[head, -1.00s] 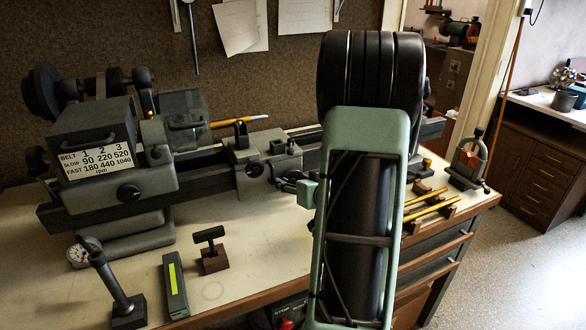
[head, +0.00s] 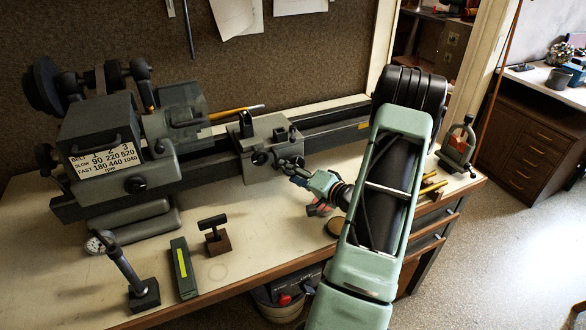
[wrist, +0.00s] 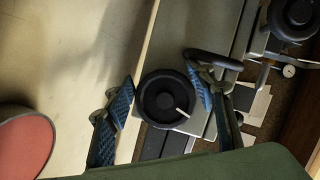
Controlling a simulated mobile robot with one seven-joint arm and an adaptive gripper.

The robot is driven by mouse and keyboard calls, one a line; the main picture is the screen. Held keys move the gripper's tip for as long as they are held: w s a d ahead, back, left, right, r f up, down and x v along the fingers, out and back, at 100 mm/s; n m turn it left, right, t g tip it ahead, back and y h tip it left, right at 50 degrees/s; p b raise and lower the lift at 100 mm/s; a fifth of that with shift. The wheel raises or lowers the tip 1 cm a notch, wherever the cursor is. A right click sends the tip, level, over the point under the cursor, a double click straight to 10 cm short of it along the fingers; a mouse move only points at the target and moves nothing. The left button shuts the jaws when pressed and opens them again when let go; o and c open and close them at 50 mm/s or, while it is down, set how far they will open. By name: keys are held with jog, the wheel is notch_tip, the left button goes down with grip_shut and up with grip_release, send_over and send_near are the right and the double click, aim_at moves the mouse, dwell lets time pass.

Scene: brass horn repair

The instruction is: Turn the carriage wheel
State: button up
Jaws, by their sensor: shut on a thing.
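In the head view my gripper (head: 284,164) reaches the front of the grey lathe carriage (head: 262,142) from the right. My fingers partly hide the wheel's contact there.
The lathe headstock (head: 105,140) stands left. A green box with a yellow strip (head: 183,268), a T-handled tool on a wooden block (head: 215,238) and a black-based post (head: 143,292) stand on the bench in front. A reddish disc (wrist: 22,145) shows at the wrist view's left.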

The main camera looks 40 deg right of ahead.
jog(key=shift+w+a+r+m+t+y, duration=0.45)
jog(key=shift+a+r+y, duration=0.15)
jog(key=shift+a+r, duration=0.15)
jog(key=shift+c, duration=0.6)
jog(key=shift+d+r, duration=0.1)
jog(key=o, duration=1.4)
jog(key=shift+w, duration=0.15)
jog(key=shift+c, duration=0.2)
jog(key=shift+s+f, duration=0.25)
jog(key=shift+s, duration=0.05)
